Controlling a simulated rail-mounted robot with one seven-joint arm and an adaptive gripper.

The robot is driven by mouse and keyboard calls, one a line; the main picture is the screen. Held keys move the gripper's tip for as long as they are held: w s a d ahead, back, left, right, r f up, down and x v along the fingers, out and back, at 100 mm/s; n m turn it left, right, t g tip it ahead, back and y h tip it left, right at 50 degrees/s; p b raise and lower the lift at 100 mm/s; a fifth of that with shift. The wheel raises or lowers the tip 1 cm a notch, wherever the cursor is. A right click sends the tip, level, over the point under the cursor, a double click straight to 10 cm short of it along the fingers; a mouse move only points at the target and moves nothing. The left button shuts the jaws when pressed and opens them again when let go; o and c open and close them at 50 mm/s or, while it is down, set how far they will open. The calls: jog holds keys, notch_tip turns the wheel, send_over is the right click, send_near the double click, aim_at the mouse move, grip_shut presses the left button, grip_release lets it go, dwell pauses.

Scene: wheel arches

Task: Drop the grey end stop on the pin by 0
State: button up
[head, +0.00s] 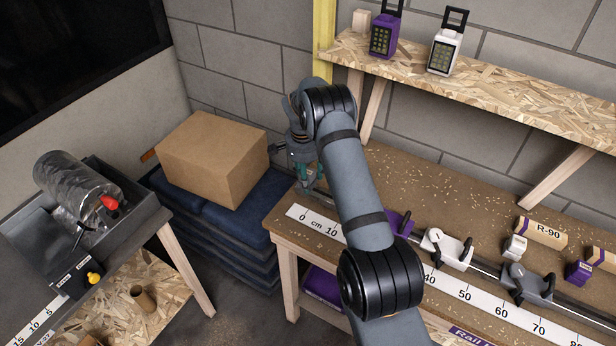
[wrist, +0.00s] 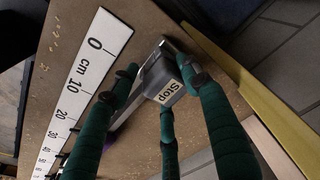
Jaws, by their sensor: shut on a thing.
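My gripper (head: 308,178) is at the left end of the workbench, by the 0 of the ruler, partly behind my arm. In the wrist view my gripper's green fingers (wrist: 160,78) are closed around the grey end stop (wrist: 166,86), which carries a "Stop" label. The end stop sits beside the 0 of the white ruler (wrist: 84,80), in line with the rail's end. The pin is hidden, and I cannot tell whether the end stop is on it or just above.
The rail bears a purple carriage (head: 399,222), a white carriage (head: 446,248) and a grey carriage (head: 527,283). A wooden shelf (head: 490,90) stands over the bench's back. A cardboard box (head: 212,158) rests on dark stacked pads to the left.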

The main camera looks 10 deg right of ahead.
jog(key=shift+f+b, duration=0.25)
jog(key=shift+b, duration=0.05)
dwell(0.5)
jog(key=o, duration=1.3)
jog(key=r, duration=0.8)
jog(key=s+a+r, duration=0.1)
jog(key=r, duration=0.3)
jog(key=shift+f, duration=0.15)
